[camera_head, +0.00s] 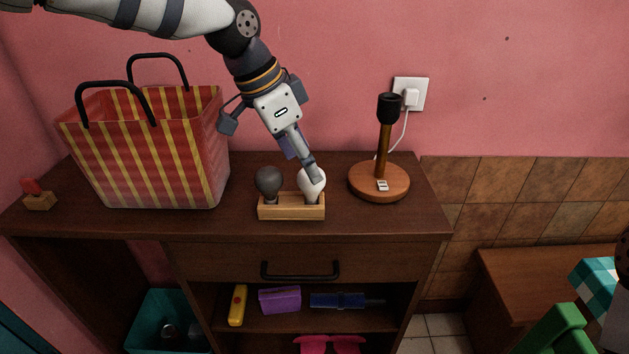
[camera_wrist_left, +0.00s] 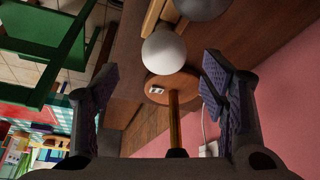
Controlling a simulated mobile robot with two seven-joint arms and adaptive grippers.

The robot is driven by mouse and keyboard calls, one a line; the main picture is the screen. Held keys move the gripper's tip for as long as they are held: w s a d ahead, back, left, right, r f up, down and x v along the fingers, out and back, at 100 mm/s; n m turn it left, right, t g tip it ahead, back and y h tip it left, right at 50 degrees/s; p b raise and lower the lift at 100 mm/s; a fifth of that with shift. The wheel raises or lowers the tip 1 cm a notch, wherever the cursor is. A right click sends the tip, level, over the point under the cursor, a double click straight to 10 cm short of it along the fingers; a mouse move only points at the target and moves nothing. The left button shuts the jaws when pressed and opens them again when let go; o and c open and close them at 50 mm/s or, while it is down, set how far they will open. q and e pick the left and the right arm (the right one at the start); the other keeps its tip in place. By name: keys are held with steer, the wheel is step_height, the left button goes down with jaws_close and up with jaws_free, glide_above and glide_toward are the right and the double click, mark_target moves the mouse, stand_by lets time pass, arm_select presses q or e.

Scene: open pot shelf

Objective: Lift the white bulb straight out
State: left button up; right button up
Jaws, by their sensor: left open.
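The white bulb (camera_head: 311,184) stands upright in the right end of a wooden holder (camera_head: 291,212) on the cabinet top. A dark grey bulb (camera_head: 269,183) stands in the left end. My left gripper (camera_head: 302,160) is open just above the white bulb, and one finger overlaps it in the head view. In the left wrist view, the white bulb (camera_wrist_left: 163,52) shows ahead of the spread fingertips (camera_wrist_left: 157,78), with visible space to both fingers. I cannot tell whether a finger touches it. The bulb's lower end is hidden in the holder. My right gripper is not in view.
A lamp stand (camera_head: 379,183) with an empty dark socket is right of the holder, its cord running to a wall plug (camera_head: 410,96). A red striped bag (camera_head: 150,150) stands to the left. Below are a drawer (camera_head: 300,262) and a shelf with small items.

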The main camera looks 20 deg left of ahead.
mark_target(311, 190)
arm_select(q)
steer(key=x, duration=0.6)
steer(key=shift+a, duration=0.25)
steer(key=c, duration=1)
steer(key=shift+o, duration=0.2)
steer(key=shift+r, duration=0.1)
